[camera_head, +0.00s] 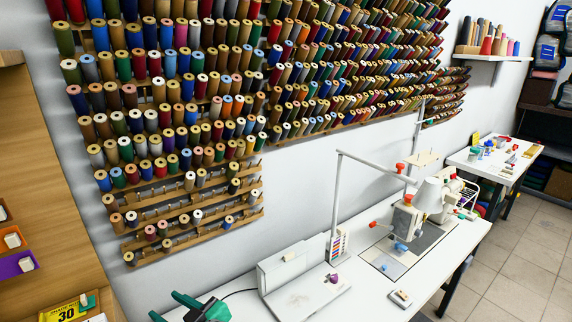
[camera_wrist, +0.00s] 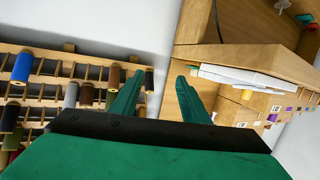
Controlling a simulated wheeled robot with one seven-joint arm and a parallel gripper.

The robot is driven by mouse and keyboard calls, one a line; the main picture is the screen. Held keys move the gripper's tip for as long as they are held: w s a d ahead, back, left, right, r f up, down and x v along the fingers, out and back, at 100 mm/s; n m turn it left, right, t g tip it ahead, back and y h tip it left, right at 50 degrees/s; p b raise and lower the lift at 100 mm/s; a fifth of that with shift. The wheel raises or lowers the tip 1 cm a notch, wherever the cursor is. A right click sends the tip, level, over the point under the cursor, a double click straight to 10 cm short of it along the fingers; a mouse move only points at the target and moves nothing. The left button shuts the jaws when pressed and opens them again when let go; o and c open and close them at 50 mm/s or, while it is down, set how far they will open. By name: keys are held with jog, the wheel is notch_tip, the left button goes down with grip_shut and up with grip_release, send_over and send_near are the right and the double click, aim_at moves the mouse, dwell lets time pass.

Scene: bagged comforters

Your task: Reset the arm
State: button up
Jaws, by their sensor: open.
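My gripper (camera_head: 187,309) shows as dark green fingers at the bottom edge of the head view, in front of the white sewing table. In the wrist view my gripper (camera_wrist: 157,95) is open, its two green fingers apart with nothing between them. The wrist view looks past the fingers at a pale wall, with a thread rack (camera_wrist: 60,70) on the left and a wooden shelf unit (camera_wrist: 255,58) on the right. Most of the arm is out of view.
A white sewing table (camera_head: 345,302) with a sewing machine (camera_head: 408,222) stands front right. Racks of thread spools (camera_head: 300,85) cover the wall. A wooden cabinet (camera_head: 40,150) stands on the left. Tiled floor (camera_head: 515,265) is clear at right.

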jog(key=s+d+f+m+t+h, duration=0.2)
jog(key=s+d+f+m+h, duration=0.1)
jog(key=s+d+f+m, duration=0.1)
jog(key=s+d+f+m+t+h, duration=0.3)
jog(key=s+d+f+m, duration=0.1)
jog(key=d+f+m, duration=0.1)
jog(key=s+d+f+m+t+h, duration=0.2)
jog(key=s+d+f+m+h, duration=0.1)
jog(key=s+d+f+m, duration=0.2)
jog(key=shift+d+f+t+h, duration=0.15)
jog(key=shift+f+t+h, duration=0.15)
jog(key=shift+f, duration=0.25)
jog(key=s+d+h, duration=0.1)
jog(key=s+d, duration=0.3)
jog(key=s, duration=0.3)
jog(key=s+d+n+h, duration=0.1)
jog(key=s+d, duration=0.3)
jog(key=s, duration=0.3)
jog(key=s+d+f+n+h, duration=0.1)
jog(key=s+d, duration=0.4)
jog(key=s, duration=0.3)
